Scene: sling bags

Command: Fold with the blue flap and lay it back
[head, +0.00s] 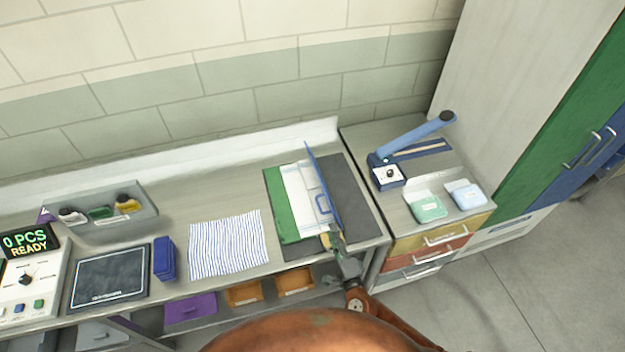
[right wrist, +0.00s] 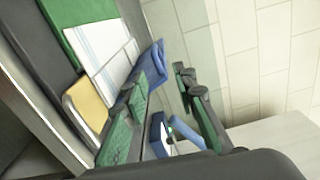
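A folding board lies on the bench, with a green flap (head: 283,205) flat on its left and a dark grey panel (head: 348,190) flat on its right. The blue flap (head: 325,185) stands raised near edge-on between them; it also shows in the right wrist view (right wrist: 150,66). White cloth with blue lines (head: 299,190) lies on the board, left of the blue flap. A yellow flap (right wrist: 88,104) is at the board's near edge. My right gripper (head: 332,240) is at the blue flap's near end. Its green-padded fingers are apart; contact with the flap is unclear. My left gripper is not seen.
A striped cloth (head: 228,243) lies flat left of the board. Further left are blue folded pieces (head: 164,258), a dark pad (head: 108,278) and a grey bin (head: 100,222). A blue-armed sealer (head: 415,145) and two small packs stand on the cabinet at right.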

